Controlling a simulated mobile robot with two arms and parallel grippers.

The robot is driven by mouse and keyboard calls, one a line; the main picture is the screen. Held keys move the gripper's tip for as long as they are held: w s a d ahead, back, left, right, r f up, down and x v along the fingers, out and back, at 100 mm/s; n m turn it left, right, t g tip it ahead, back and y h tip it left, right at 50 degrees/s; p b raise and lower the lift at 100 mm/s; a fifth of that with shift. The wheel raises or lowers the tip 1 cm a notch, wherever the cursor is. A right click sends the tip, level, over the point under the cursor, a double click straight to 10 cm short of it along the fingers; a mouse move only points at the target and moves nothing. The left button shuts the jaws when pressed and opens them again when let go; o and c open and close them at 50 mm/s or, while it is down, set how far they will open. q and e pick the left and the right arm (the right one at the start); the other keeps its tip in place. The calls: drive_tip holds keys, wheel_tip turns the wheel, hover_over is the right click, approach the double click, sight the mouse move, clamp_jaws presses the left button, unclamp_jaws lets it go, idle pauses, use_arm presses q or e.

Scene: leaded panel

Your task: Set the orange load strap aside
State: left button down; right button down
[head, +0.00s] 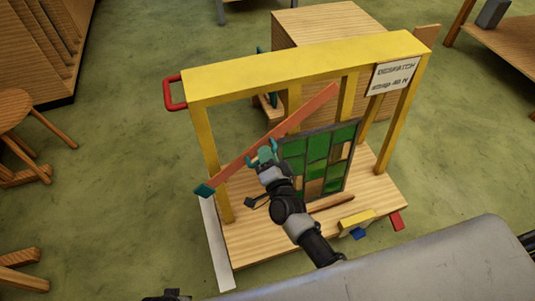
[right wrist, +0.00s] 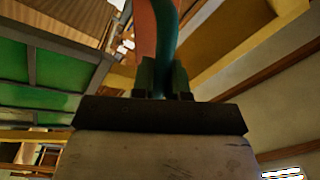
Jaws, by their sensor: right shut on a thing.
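The orange load strap (head: 310,108) is a long, flat, straight band with a teal end (head: 203,190). It slants across the front of the yellow frame, from low left to high right, in front of the leaded panel (head: 318,160).
The yellow frame (head: 300,65) stands on a wooden base (head: 270,240) and bears a red handle (head: 173,93) and a white sign (head: 394,76). Yellow, blue and red blocks lie at the base's front right. A stool (head: 15,108) stands at left. Green floor is clear between.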

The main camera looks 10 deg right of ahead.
drive_tip(key=c, duration=1.1)
unclamp_jaws()
use_arm(q)
drive_tip(key=shift+s+a+f+p, duration=0.1)
drive_tip(key=shift+s+f+p, duration=0.2)
drive_tip(key=shift+f, duration=0.3)
drive_tip(key=shift+s+f+p, duration=0.15)
drive_tip(key=shift+s+f, duration=0.15)
drive_tip(key=shift+f, duration=0.3)
use_arm(e)
drive_tip(key=s, duration=0.7)
drive_tip(key=s+f, duration=0.1)
drive_tip(key=s, duration=0.2)
drive_tip(key=shift+s+d, duration=0.35)
drive_tip(key=shift+d, duration=0.05)
